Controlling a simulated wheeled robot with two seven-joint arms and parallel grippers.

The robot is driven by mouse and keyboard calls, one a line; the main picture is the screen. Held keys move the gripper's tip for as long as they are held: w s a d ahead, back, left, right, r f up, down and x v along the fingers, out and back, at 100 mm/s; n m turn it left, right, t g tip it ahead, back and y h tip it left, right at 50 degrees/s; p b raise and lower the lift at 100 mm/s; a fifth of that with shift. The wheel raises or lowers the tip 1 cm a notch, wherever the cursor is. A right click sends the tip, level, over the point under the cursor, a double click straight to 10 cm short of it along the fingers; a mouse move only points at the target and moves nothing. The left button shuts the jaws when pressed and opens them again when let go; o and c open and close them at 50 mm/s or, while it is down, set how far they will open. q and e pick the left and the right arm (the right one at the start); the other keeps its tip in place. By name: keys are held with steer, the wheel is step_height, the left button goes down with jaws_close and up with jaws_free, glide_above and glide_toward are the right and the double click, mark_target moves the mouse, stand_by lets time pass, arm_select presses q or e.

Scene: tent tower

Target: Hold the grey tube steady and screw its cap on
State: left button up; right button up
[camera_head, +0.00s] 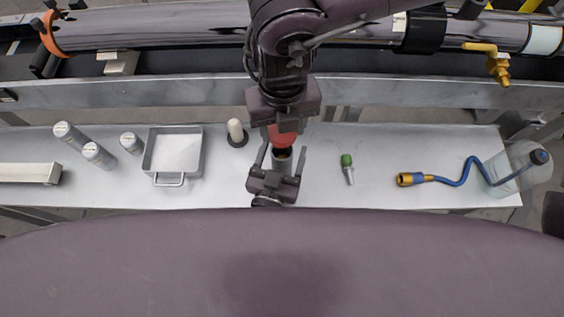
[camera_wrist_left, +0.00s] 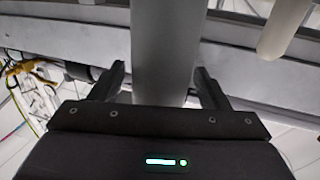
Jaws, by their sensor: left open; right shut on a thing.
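The grey tube (camera_head: 282,162) stands upright on the bench, its dark open top facing me. It also fills the middle of the left wrist view (camera_wrist_left: 165,50). My left gripper (camera_head: 281,156) is low, with its open fingers on either side of the tube; gaps show beside the tube in the wrist view. My right gripper (camera_head: 284,124) comes down from above and is shut on the red cap (camera_head: 282,138). The cap is just behind the tube's mouth in the picture; I cannot tell its height above it. The gripper hides the cap's upper part.
On the metal bench (camera_head: 390,185), a white post on a dark base (camera_head: 236,132) stands close left of the tube. Further left are a square tray (camera_head: 175,150) and several grey canisters (camera_head: 98,155). A green-topped piece (camera_head: 347,168) and a blue hose (camera_head: 455,180) lie right.

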arm_select(q)
steer(key=shift+w+d, duration=0.1)
steer(key=shift+w, duration=0.35)
steer(key=c, duration=1.5)
steer(key=shift+o, duration=0.2)
arm_select(e)
glide_above(282, 162)
steer(key=w, duration=0.2)
steer(key=shift+w+f, duration=0.1)
steer(key=shift+f, duration=2.4)
steer(key=shift+f, duration=0.1)
steer(key=shift+f, duration=0.8)
arm_select(q)
jaws_close()
arm_select(e)
steer(key=shift+f, duration=0.55)
